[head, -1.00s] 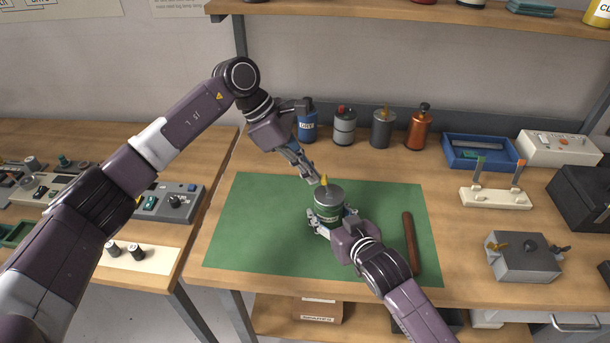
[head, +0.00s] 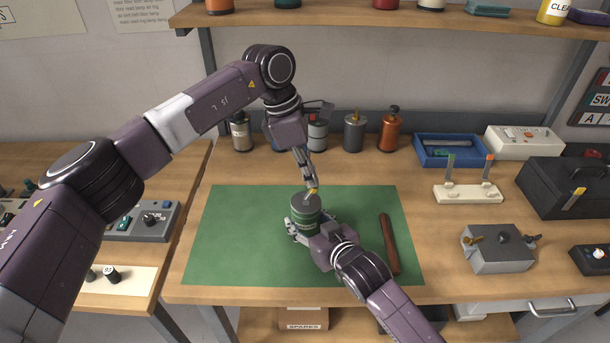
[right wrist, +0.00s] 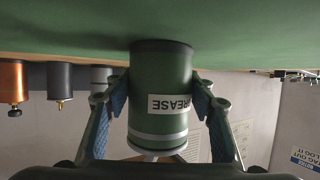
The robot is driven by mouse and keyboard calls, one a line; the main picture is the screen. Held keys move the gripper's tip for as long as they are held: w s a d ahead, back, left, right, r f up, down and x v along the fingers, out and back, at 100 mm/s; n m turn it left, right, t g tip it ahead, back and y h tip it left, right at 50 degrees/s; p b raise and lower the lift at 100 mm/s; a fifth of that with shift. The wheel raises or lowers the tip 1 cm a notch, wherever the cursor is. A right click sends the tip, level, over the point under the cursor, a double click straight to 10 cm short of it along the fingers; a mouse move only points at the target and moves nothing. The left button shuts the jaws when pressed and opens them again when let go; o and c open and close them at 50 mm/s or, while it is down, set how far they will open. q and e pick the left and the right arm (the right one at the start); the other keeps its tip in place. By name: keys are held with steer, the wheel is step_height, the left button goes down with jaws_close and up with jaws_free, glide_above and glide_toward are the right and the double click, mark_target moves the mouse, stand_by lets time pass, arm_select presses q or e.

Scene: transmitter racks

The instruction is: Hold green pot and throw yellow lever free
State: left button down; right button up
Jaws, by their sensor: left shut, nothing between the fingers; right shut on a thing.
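The green pot (head: 306,222) stands upright on the green mat; its GREASE label shows in the right wrist view (right wrist: 165,105). My right gripper (head: 312,234) is shut on the pot's body, with one finger on each side. My left gripper (head: 311,184) points down from above, shut with nothing held.
A brown rod (head: 389,244) lies on the mat (head: 235,240) right of my right gripper. Several bottles, including an orange one (head: 390,133), stand behind. A blue tray (head: 450,162), a white two-lever block (head: 468,194) and a grey box (head: 498,254) are at the right. The mat's left part is clear.

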arm_select(q)
steer(key=shift+r, duration=0.1)
steer(key=shift+r, duration=0.7)
steer(key=a+r, duration=0.2)
steer(key=a, duration=0.1)
step_height(320, 180, up, 10)
glide_above(304, 199)
steer(key=shift+f, duration=0.2)
